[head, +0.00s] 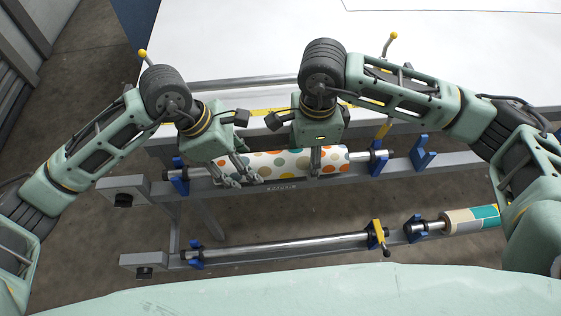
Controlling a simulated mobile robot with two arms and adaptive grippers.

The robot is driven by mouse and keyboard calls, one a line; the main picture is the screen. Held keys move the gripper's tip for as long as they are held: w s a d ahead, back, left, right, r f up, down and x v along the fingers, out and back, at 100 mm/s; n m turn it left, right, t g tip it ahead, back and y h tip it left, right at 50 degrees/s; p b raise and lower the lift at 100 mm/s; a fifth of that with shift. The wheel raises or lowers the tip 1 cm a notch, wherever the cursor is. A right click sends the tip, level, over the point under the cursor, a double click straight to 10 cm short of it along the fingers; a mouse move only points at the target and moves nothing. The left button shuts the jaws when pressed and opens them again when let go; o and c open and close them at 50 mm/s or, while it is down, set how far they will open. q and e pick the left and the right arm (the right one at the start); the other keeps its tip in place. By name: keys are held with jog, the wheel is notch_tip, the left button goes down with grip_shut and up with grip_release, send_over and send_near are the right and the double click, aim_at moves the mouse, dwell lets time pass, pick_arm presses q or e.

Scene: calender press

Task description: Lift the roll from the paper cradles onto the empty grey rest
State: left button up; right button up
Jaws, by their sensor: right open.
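The roll (280,162), white with coloured dots on a metal shaft, lies level across two blue cradles (179,180) on the upper grey rail. My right gripper (316,170) is open, pointing down at the right part of the roll; its fingers overlap the roll, and contact cannot be judged. My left gripper (242,181) is at the roll's left part, fingers apart, and whether it touches the roll is unclear. An empty blue cradle (423,155) stands to the right on the same rail. I cannot pick out an empty grey rest for certain.
A tan, white and teal roll (470,220) lies further right. A large white table surface (230,35) stretches behind.

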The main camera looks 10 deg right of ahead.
pick_arm(q)
jog(key=shift+x, duration=0.9)
pick_arm(e)
jog(key=shift+f, duration=0.9)
pick_arm(q)
jog(key=c, duration=1.4)
pick_arm(e)
jog(key=c, duration=1.4)
pick_arm(q)
jog(key=shift+o, duration=0.2)
jog(key=shift+r, duration=0.1)
pick_arm(e)
jog(key=shift+o, duration=0.2)
